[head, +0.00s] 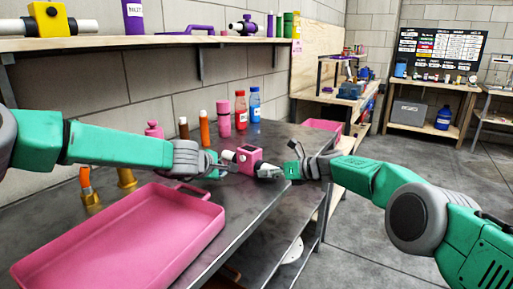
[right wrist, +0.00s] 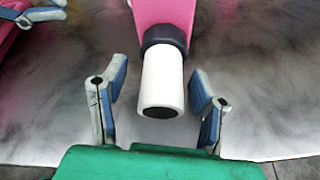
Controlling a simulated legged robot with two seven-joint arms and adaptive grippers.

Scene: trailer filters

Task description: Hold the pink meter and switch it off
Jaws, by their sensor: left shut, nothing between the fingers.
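The pink meter (head: 246,157) is at the table's right part in the head view, between my two grippers. In the right wrist view the pink body (right wrist: 165,12) shows at the top, with a black collar and a white cylindrical end (right wrist: 161,82). My right gripper (head: 268,171) is open, its fingers on either side of the white end with gaps visible. It also shows in the right wrist view (right wrist: 158,95). My left gripper (head: 226,165) is shut and empty, just left of the meter. Whether it touches the meter cannot be told. The meter's switch cannot be made out.
A pink tray (head: 130,235) lies at the table's front left. Several bottles stand behind, including a red one (head: 240,106) and a blue one (head: 255,104). Brass fittings (head: 126,178) stand left. A wall shelf (head: 120,42) hangs above. The table's edge drops off right of the meter.

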